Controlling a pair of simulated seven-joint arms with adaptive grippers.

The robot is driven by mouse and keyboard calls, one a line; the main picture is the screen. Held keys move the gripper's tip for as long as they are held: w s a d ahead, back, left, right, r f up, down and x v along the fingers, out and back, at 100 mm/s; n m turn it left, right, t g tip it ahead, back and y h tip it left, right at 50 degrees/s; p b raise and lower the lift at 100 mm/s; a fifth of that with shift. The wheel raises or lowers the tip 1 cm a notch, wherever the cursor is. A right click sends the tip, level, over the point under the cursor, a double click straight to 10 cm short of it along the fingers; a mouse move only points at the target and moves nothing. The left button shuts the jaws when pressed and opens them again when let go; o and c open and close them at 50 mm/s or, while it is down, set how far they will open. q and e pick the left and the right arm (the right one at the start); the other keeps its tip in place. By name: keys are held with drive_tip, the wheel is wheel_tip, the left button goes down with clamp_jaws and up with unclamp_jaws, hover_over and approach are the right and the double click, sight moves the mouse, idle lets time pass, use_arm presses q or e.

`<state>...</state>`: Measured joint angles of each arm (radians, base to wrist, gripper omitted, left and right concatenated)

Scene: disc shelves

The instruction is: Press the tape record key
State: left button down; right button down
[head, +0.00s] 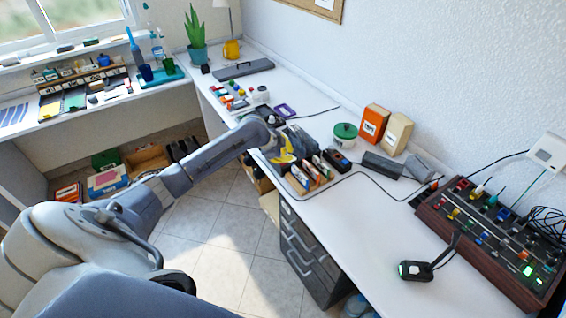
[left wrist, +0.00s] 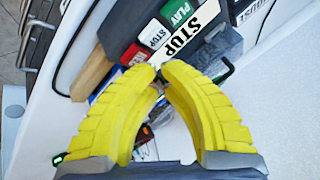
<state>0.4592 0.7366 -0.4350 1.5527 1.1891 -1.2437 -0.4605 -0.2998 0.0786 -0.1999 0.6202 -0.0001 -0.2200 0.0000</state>
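In the left wrist view, a dark grey device carries a green key marked PLAY (left wrist: 178,12), a small white key marked STOP (left wrist: 154,36) and a red key (left wrist: 131,55) whose marking I cannot read. In the head view the left gripper (head: 288,158) is over the desk's near edge. The right gripper is not in view.
A wooden tray with small labelled blocks (head: 307,178) stands beside the left gripper. A green-lidded tub (head: 345,134), orange box (head: 374,122) and tan box (head: 396,132) stand behind. A control panel (head: 497,240) with cables is at right. The front desk surface (head: 350,225) is mostly clear.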

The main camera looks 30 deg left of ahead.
use_arm(q)
drive_tip(key=shift+f, duration=0.4)
idle(0.8)
drive_tip(key=shift+r, duration=0.85)
drive_tip(key=shift+r, duration=2.5)
